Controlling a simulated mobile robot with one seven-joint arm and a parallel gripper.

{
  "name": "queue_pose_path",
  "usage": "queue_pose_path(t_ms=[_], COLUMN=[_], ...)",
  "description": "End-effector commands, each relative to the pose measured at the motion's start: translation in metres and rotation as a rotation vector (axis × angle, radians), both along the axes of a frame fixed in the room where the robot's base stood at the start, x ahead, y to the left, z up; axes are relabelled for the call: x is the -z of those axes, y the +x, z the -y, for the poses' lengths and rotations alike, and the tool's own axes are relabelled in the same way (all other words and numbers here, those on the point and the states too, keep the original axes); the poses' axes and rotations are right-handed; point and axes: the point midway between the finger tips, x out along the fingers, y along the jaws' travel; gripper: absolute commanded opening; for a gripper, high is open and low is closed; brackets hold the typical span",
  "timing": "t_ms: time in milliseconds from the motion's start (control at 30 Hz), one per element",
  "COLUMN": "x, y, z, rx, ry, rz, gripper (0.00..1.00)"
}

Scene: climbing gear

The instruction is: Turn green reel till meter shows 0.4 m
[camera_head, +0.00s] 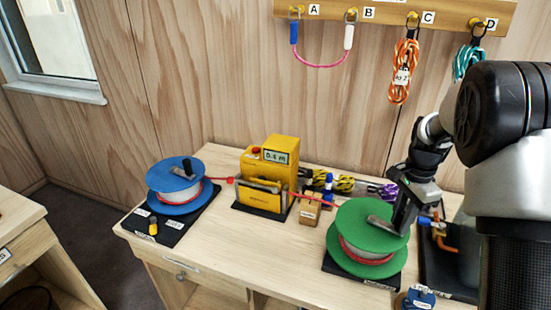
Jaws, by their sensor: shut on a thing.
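The green reel (360,252) stands on a dark base at the right of the bench, with red line wound between its discs. A grey crank bar (382,225) lies across its top. My gripper (397,228) is over the right side of the reel, shut on the crank handle, which its fingers hide. The yellow meter (283,150) stands mid-bench, and its display (276,156) seems to read 0.4 m. The blue reel (175,183) with a black handle is at the left. Red line runs from it through the meter to the green reel.
Coiled cords (345,184) lie behind the line. A wooden guide block (310,210) stands between meter and green reel. A peg board (390,14) holds hanging cords.

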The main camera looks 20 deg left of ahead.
Motion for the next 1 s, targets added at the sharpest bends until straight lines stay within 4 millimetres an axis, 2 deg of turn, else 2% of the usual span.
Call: queue_pose_path(t_ms=[67, 100, 200, 467, 633, 767, 1000], x=[0.000, 0.000, 0.000, 0.000, -0.011, -0.035, -0.095], y=[0.000, 0.000, 0.000, 0.000, 0.001, 0.001, 0.001], z=[0.000, 0.000, 0.000, 0.000, 0.000, 0.000, 0.000], rx=[0.000, 0.000, 0.000, 0.000, 0.000, -0.001, 0.000], ry=[0.000, 0.000, 0.000, 0.001, 0.001, 0.001, 0.001], rz=[-0.001, -0.001, -0.001, -0.001, 0.003, 0.004, 0.005], gripper=[0.00, 0.26, 0.43, 0.43, 0.43, 0.43, 0.43])
